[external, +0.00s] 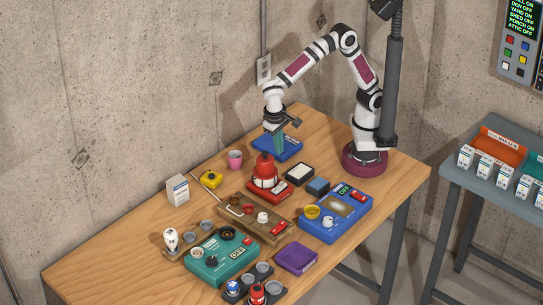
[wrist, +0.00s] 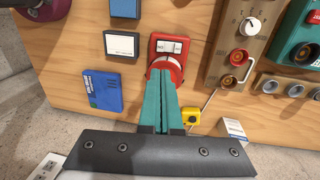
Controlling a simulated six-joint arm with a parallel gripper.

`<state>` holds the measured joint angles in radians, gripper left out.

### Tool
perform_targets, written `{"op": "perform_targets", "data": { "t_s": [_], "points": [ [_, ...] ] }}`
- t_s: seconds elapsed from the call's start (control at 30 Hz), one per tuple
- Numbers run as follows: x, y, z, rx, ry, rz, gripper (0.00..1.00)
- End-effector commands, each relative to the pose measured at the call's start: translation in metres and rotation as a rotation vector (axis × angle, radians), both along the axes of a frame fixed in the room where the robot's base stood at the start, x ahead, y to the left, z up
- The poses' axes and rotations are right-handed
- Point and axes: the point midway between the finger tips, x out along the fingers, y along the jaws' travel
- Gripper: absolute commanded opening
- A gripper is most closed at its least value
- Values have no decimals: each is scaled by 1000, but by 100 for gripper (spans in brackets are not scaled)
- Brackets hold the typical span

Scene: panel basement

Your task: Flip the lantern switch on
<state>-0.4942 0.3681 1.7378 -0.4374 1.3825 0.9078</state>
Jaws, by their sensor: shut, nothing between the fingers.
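The red lantern (external: 265,172) stands upright on a red base (external: 270,196) near the middle of the wooden table. The base carries a small white and dark panel (wrist: 171,46), which looks like its switch; its setting is too small to read. The lantern's round red top (wrist: 177,72) shows partly in the wrist view, mostly hidden behind my fingers. My gripper (external: 278,150) has teal fingers pointing down, just above and behind the lantern. In the wrist view my gripper (wrist: 163,80) is shut and empty, its fingers overlapping the lantern; I cannot tell whether they touch.
A blue flat box (external: 290,147) lies behind the lantern. A black-and-white pad (external: 299,173) and a blue block (external: 317,187) lie to its right. A wooden panel with knobs (external: 250,222) is in front, and a yellow box (external: 210,179) and pink cup (external: 235,158) are to the left.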

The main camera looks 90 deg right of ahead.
Motion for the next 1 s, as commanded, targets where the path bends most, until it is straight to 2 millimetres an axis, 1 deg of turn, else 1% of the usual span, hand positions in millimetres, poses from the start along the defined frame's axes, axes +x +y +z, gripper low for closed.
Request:
{"op": "perform_targets", "data": {
  "t_s": [0.13, 0.23, 0.7, 0.83, 1.0],
  "points": [
    [0, -1, -2, 0, 1, 0, 0],
    [-2, -2, -12, -1, 4, 0, 0],
    [-12, -12, -110, -1, 5, 1, 0],
    [-14, -14, -128, 1, 4, 0, 0],
    [-14, -15, -138, 1, 2, 1, 0]
  ]
}}
